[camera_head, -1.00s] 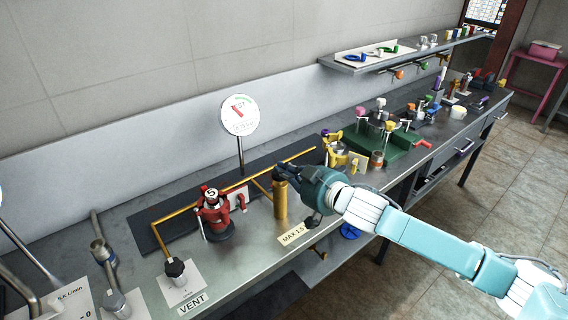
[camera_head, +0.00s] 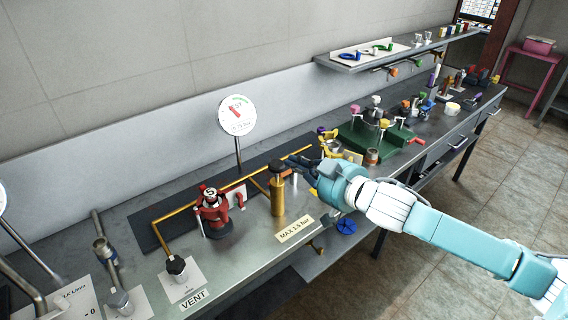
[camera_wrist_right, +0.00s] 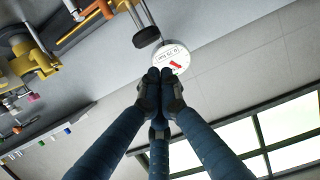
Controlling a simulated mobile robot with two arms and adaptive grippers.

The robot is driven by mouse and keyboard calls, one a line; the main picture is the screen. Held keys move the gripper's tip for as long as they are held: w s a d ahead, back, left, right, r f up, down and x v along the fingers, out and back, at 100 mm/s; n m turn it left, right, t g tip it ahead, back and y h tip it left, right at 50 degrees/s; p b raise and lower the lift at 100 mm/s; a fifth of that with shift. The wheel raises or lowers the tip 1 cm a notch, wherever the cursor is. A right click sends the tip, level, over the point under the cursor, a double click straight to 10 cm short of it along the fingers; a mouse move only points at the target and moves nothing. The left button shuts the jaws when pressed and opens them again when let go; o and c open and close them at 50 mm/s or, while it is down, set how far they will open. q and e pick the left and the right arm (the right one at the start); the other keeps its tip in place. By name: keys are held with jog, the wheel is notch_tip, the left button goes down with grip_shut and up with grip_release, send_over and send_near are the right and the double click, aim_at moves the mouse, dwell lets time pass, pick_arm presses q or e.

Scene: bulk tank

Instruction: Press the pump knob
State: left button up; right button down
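The pump is an upright brass cylinder (camera_head: 278,196) near the bench's front edge in the head view, with a black knob (camera_head: 277,166) on top. My right gripper (camera_head: 303,168) is just right of the knob, at about its height. It looks apart from the knob, though the depth between them is hard to judge. In the right wrist view, the dark fingers of the right gripper (camera_wrist_right: 160,76) come together at their tips with nothing between them. A dark, rounded part there (camera_wrist_right: 147,37) may be the pump knob. My left gripper is not in view.
A round white gauge (camera_head: 237,117) stands behind the pump and also shows in the wrist view (camera_wrist_right: 170,58). A red figure-like device (camera_head: 214,212) stands left of the pump. A "MAX" label (camera_head: 295,229) lies in front. A yellow valve assembly (camera_head: 332,145) is close behind the gripper.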

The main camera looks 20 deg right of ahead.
jog(key=b+v, duration=0.1)
jog(key=v, duration=0.3)
jog(key=shift+w, duration=0.1)
dwell(1.3)
